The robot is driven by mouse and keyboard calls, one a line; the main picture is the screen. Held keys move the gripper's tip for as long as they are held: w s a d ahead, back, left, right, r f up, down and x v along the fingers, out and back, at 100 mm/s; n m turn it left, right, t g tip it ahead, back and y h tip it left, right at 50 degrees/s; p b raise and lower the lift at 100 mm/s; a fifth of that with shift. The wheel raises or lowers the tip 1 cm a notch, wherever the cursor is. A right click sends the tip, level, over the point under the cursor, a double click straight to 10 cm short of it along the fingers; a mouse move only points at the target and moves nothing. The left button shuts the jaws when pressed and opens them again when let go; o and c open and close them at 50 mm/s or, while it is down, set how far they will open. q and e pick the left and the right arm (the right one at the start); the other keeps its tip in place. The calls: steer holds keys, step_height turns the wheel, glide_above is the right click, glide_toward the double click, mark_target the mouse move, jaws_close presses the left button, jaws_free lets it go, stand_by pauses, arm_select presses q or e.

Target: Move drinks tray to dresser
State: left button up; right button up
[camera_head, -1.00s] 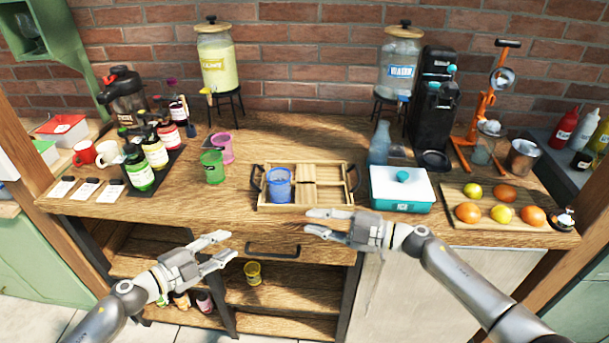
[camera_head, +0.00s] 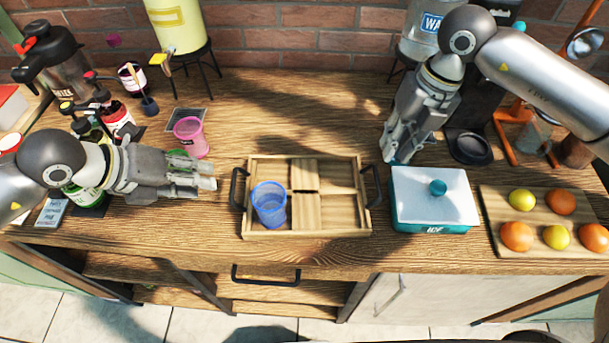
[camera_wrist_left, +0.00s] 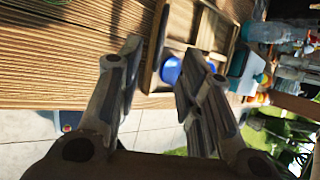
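The wooden drinks tray (camera_head: 325,234) with dark side handles sits on the table's middle; a blue cup (camera_head: 268,208) stands in its left part. My left gripper (camera_head: 212,184) is just left of the tray's left handle (camera_head: 238,188), fingers pointing at it, apart from it. In the left wrist view its fingers (camera_wrist_left: 165,62) are spread and empty, with the tray (camera_wrist_left: 154,72) and blue cup (camera_wrist_left: 170,70) beyond. My right gripper (camera_head: 392,157) points down behind the teal box, right of the tray's right handle (camera_head: 374,186); its finger opening is unclear.
A teal box with white lid (camera_head: 432,205) stands close to the tray's right side. A fruit board (camera_head: 490,225) is farther right. A pink cup (camera_head: 190,137) and a mostly hidden green cup are by my left gripper. The table behind the tray is clear.

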mark_target(233, 184)
arm_select(q)
steer(key=shift+s, duration=0.15)
arm_select(e)
steer(key=shift+s+a, duration=0.1)
steer(key=shift+s, duration=0.1)
